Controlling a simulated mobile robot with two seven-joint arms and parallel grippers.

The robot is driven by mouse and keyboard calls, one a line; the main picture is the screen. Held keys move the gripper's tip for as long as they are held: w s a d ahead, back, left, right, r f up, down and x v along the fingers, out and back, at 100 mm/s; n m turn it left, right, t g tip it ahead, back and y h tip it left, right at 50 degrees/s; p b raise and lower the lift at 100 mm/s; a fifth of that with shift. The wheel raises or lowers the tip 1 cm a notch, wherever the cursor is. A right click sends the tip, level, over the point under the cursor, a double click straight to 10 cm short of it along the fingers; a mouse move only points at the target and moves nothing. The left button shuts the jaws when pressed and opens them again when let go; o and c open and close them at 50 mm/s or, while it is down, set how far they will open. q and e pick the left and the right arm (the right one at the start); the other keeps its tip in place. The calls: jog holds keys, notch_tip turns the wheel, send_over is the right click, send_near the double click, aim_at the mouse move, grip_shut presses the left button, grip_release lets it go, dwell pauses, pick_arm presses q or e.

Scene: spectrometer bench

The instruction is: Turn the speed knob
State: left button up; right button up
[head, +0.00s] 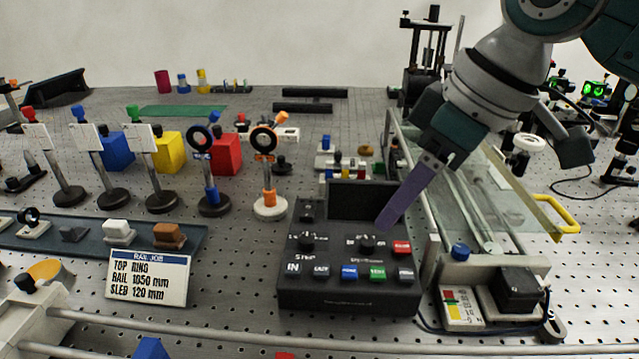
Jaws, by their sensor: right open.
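A black control box (345,299) stands on the bench near the middle of the head view, with a raised dark panel at its back. It has two round black knobs on top, a left knob (306,241) and a right knob (367,242). Their small labels are too blurred to tell which is the speed knob. My right gripper (386,224) comes down from the upper right, with its purple finger slanting toward the right knob. The tip is just above and right of that knob; contact cannot be told. The gripper is open, and its second finger is hidden. My left gripper is out of view.
Several coloured buttons, including a red one (401,247), lie beside and in front of the knobs. A glass-covered rail unit (480,200) stands close on the right. Post-mounted optics, including an orange ring (265,140), stand left. A sign (148,277) stands front left.

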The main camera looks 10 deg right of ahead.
aim_at(369, 241)
jog(key=b+x, duration=0.1)
jog(key=x, duration=0.6)
grip_shut()
dwell(0.3)
